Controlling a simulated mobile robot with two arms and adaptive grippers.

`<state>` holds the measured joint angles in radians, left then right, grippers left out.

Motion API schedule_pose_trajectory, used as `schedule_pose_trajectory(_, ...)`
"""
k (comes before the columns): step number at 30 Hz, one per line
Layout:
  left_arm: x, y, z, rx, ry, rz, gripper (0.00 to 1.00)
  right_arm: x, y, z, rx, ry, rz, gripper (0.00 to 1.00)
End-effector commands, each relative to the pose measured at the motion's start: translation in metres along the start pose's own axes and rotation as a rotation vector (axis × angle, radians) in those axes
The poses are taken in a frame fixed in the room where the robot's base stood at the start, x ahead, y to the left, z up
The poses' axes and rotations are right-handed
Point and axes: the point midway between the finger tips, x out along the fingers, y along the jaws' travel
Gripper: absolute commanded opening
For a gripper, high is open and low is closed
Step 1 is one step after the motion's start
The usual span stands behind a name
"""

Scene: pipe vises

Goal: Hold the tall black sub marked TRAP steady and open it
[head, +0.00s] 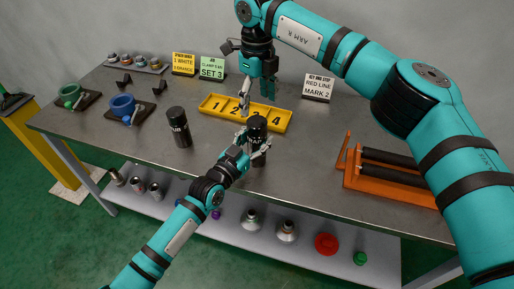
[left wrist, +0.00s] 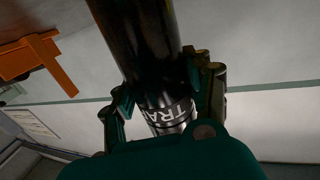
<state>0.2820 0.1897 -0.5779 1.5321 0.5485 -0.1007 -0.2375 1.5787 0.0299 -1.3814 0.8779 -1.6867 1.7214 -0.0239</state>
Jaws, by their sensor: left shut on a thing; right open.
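The tall black sub (head: 257,126) stands at the front middle of the bench, with white lettering partly hidden in the head view. In the left wrist view the black sub (left wrist: 150,50) shows a band reading "TRA", the rest cut off by its curve. My left gripper (head: 252,150) is shut on its lower body, one finger on each side; its fingers also flank it in the left wrist view (left wrist: 163,95). My right gripper (head: 257,101) is open and empty, pointing down just above the sub's top. I cannot tell whether it touches the top.
Another black cylinder (head: 179,128) stands to the left. A yellow numbered tray (head: 214,104) lies close behind the sub. An orange roller stand (head: 390,190) is at right; green (head: 71,93) and blue (head: 123,106) vises are at left. Sign cards stand at the back.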

Motion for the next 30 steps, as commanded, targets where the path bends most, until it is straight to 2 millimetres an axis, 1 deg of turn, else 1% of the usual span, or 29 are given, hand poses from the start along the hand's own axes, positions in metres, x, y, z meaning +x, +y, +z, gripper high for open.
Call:
schedule_pose_trajectory(1,-0.0002,-0.0002,0.0000,0.000,0.000,0.000,0.24,0.0000,0.0001,0.0000,0.000,0.000,0.000,0.71)
schedule_pose_trajectory(6,-0.0002,-0.0003,0.0000,0.000,0.000,0.000,0.01,0.0000,0.0001,0.0000,0.000,0.000,0.000,0.71)
schedule_pose_trajectory(7,-0.0002,-0.0003,0.0000,0.000,0.000,0.000,0.00,0.0000,0.0001,0.0000,0.000,0.000,0.000,0.71)
schedule_pose_trajectory(11,-0.0002,-0.0003,0.0000,0.000,0.000,0.000,0.00,0.0000,0.0001,0.0000,0.008,0.000,0.000,0.71)
schedule_pose_trajectory(14,-0.0002,-0.0004,0.0000,0.000,0.000,-0.001,0.00,0.0001,0.0001,0.0001,0.068,0.000,0.000,0.71)
schedule_pose_trajectory(17,-0.0002,-0.0004,0.0001,0.000,0.000,-0.001,0.00,0.0002,0.0003,0.0001,0.212,0.000,0.000,0.71)
schedule_pose_trajectory(20,-0.0002,-0.0004,0.0001,0.000,0.000,-0.001,0.00,0.0001,0.0008,0.0002,0.431,0.001,0.001,0.71)
schedule_pose_trajectory(30,-0.0002,-0.0004,0.0000,0.000,0.000,-0.001,0.00,0.0001,0.0012,0.0005,1.319,0.000,0.000,0.71)
